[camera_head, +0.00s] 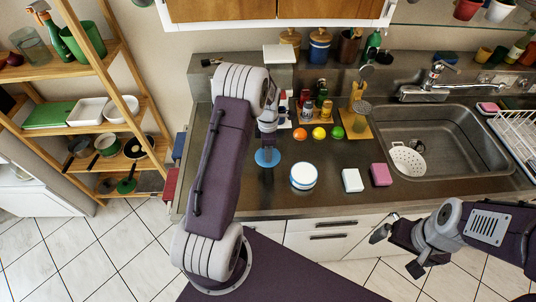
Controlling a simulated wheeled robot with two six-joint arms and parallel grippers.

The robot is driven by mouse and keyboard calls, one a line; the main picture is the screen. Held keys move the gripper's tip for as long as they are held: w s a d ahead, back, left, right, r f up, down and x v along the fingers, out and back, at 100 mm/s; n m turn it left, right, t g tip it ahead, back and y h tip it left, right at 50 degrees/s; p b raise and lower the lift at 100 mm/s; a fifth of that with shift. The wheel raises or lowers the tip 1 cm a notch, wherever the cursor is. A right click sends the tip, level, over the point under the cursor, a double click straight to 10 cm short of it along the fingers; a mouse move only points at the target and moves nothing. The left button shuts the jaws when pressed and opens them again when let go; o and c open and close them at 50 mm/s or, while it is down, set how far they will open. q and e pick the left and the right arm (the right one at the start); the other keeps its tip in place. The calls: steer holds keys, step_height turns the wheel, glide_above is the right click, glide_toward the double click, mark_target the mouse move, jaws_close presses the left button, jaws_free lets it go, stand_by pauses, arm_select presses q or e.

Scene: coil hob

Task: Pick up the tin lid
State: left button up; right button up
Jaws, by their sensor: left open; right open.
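A round blue disc, which looks like the tin lid (260,158), is on the steel counter left of a round white tin (303,177) with a blue band. My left gripper (267,148) points down over the disc and hides part of it. Its jaws are open, and whether they touch the disc I cannot tell. My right gripper (396,250) is open and empty, in front of the counter at the lower right, well away from the disc and tin.
White (352,181) and pink (381,175) blocks lie right of the tin. An orange (300,133), a lemon (319,133) and a lime (338,132) sit behind. Bottles (307,108) stand further back. The sink (450,143) is at right.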

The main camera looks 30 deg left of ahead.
arm_select(q)
steer(key=shift+a+f, duration=0.1)
steer(key=shift+f, duration=0.2)
jaws_close()
steer(key=shift+r, duration=0.1)
